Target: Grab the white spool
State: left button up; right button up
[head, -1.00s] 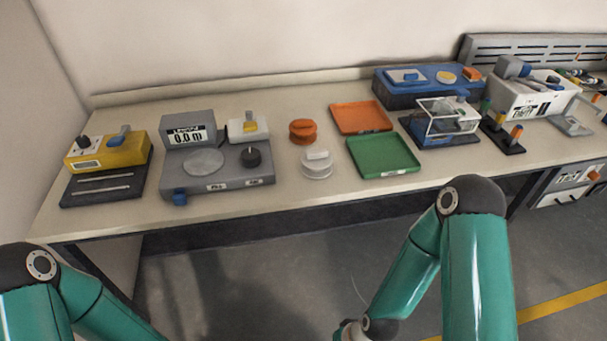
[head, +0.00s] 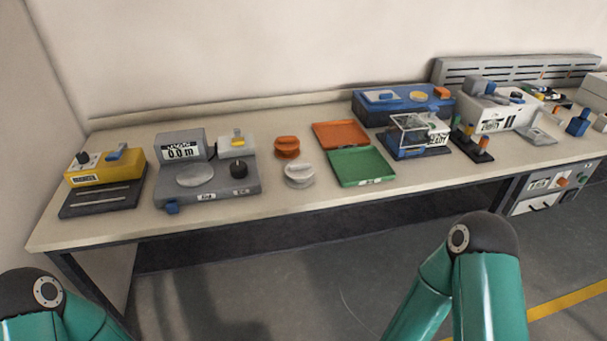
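The white spool (head: 299,174) stands on the bench in the head view, just right of the grey measuring device and in front of an orange spool (head: 287,147). Nothing is touching it. My two teal arms show at the bottom left and bottom right, well short of the bench. Both of my grippers are below the picture and out of sight.
The light bench (head: 120,225) runs across the view. A grey device with a display (head: 205,188) stands left of the spool, with a yellow device (head: 105,169) farther left. A green tray (head: 361,167) and an orange tray (head: 340,134) lie to the right. Floor in front is clear.

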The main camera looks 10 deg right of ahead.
aim_at(298, 173)
jog(key=z, duration=0.05)
jog(key=i, duration=0.9)
jog(key=u, duration=0.1)
